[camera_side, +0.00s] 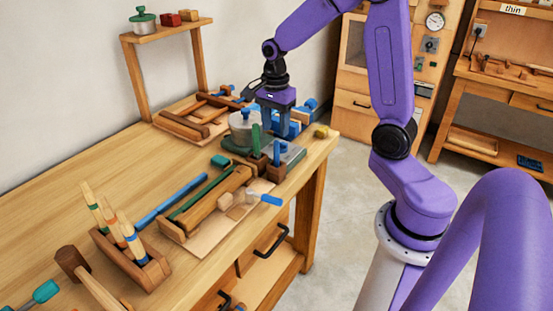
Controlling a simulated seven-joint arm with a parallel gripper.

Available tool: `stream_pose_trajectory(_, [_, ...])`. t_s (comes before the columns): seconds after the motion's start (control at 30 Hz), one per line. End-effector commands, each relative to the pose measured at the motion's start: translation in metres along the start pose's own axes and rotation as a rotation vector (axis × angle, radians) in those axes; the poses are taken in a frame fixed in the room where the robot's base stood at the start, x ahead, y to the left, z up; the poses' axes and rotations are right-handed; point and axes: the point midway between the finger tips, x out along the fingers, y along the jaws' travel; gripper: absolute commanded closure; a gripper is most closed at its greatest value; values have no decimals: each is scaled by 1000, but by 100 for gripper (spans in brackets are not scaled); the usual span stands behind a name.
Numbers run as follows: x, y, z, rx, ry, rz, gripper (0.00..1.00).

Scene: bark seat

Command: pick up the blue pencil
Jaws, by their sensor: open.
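Several slim sticks stand in a wooden block holder (130,258) at the lower left; one has a blue band (131,236), others show green and orange. A long blue rod (172,198) lies on the bench behind the holder. I cannot tell for sure which of these is the blue pencil. My gripper (277,122) is open, at the far right part of the bench, well away from both. It hangs over or beside a grey metal pot (242,127) on a green base. Its fingertips are partly lost among blue parts there.
A wooden vise-like block with a green strip (205,200) lies mid-bench, with a blue-handled tool (268,199) beside it. A mallet (85,278) lies front left. A small shelf (165,33) stands at the back. Bare bench top (60,205) is clear at left.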

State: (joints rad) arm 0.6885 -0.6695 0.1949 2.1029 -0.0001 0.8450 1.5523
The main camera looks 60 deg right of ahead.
Motion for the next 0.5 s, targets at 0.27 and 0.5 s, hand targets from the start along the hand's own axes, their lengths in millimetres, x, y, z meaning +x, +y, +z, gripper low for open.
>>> stream_pose_trajectory(0.27, [19, 2, 0, -1, 0, 2, 53])
stream_pose_trajectory(0.5, [52, 5, 1, 0, 0, 4, 53])
